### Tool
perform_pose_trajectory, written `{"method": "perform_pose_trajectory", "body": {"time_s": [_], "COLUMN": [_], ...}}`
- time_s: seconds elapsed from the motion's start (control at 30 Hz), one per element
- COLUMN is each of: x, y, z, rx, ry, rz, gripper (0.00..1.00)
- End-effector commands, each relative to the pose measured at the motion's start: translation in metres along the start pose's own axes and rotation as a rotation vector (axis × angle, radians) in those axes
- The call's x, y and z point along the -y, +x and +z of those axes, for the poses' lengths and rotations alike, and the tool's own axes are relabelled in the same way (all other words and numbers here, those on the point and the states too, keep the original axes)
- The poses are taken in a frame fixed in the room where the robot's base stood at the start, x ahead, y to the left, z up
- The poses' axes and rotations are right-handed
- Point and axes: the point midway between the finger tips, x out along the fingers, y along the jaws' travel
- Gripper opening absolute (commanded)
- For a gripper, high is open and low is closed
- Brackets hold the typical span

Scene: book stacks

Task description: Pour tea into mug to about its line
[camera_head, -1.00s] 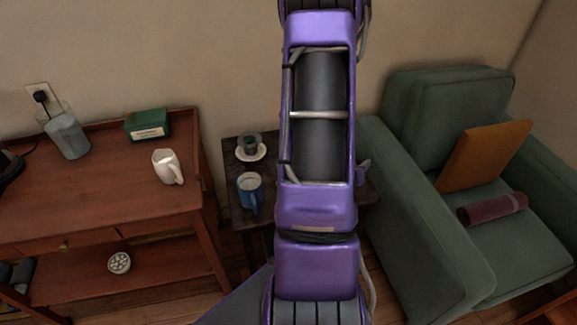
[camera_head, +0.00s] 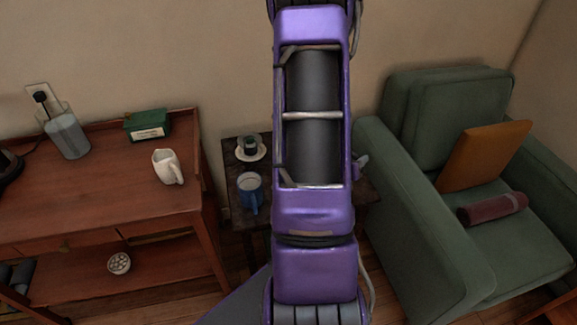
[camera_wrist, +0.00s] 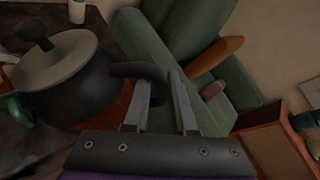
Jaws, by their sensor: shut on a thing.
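A dark teapot (camera_wrist: 85,85) with a grey lid and black knob fills the left of the wrist view. Its black handle runs between the fingers of my gripper (camera_wrist: 162,95), which is shut on it. I cannot tell whether the pot rests on the table or is just above it. In the head view my own arm hides the gripper and teapot. A blue mug (camera_head: 250,190) with a pale inside stands upright on the small dark side table (camera_head: 238,215), left of my arm. A white mug (camera_head: 167,168) stands on the red-brown desk.
A small dark cup (camera_head: 250,143) sits on a white saucer (camera_head: 248,155) behind the blue mug. The desk (camera_head: 90,205) at left holds a clear pitcher (camera_head: 65,135) and a green box (camera_head: 148,125). A green armchair (camera_head: 420,200) stands close on the right.

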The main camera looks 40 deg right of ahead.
Motion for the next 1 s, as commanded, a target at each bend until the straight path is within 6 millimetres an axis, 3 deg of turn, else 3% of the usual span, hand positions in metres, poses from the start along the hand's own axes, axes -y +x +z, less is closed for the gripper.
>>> {"method": "perform_pose_trajectory", "body": {"time_s": [1.0], "x": [-0.0034], "y": [-0.0025], "z": [0.0122], "rx": [0.003], "ry": [-0.048], "rz": [-0.028], "gripper": [0.00]}}
